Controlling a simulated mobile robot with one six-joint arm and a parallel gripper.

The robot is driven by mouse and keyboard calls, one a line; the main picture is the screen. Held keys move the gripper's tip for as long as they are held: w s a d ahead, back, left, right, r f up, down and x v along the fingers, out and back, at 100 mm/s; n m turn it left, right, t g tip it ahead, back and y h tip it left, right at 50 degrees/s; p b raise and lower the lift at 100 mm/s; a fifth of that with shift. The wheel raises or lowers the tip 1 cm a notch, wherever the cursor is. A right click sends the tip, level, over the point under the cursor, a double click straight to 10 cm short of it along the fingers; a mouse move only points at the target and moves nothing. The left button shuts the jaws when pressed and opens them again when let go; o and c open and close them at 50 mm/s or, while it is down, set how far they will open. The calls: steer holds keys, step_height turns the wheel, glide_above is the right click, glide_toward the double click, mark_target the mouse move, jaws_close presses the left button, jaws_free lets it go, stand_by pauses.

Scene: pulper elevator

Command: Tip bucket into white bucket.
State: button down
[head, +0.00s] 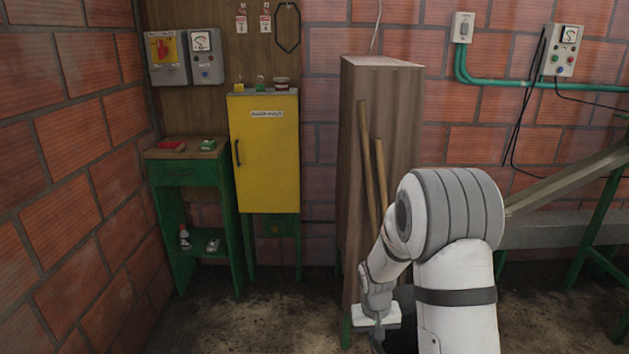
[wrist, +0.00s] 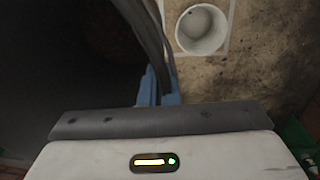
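A large black bucket (wrist: 75,60) fills the left of the wrist view, its inside dark; I cannot tell what it holds. My gripper (wrist: 158,92) has its blue fingers on either side of the bucket's grey rim and is shut on it. The white bucket (wrist: 203,48) stands on the floor at the top of the wrist view, just right of the rim, with its round mouth facing up. In the head view my gripper (head: 378,322) is low beside the wooden cabinet, and the black bucket (head: 406,312) shows only partly behind my arm. The white bucket is hidden there.
A white square outline (wrist: 232,40) surrounds the white bucket on the dirty floor. The tall wooden cabinet (head: 350,130) with wooden handles (head: 365,150) stands close to my arm. A yellow cabinet (head: 265,160) and green table (head: 183,177) stand left. Floor at front left is clear.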

steer(key=r+p, duration=0.2)
steer(key=p, duration=0.1)
steer(key=r+p, duration=0.2)
steer(key=r, duration=0.1)
steer(key=s+r+p, duration=0.1)
steer(key=r+p, duration=0.1)
steer(key=p, duration=0.1)
steer(key=shift+r+p, duration=0.2)
steer(key=shift+p, duration=0.1)
steer(key=shift+f, duration=0.1)
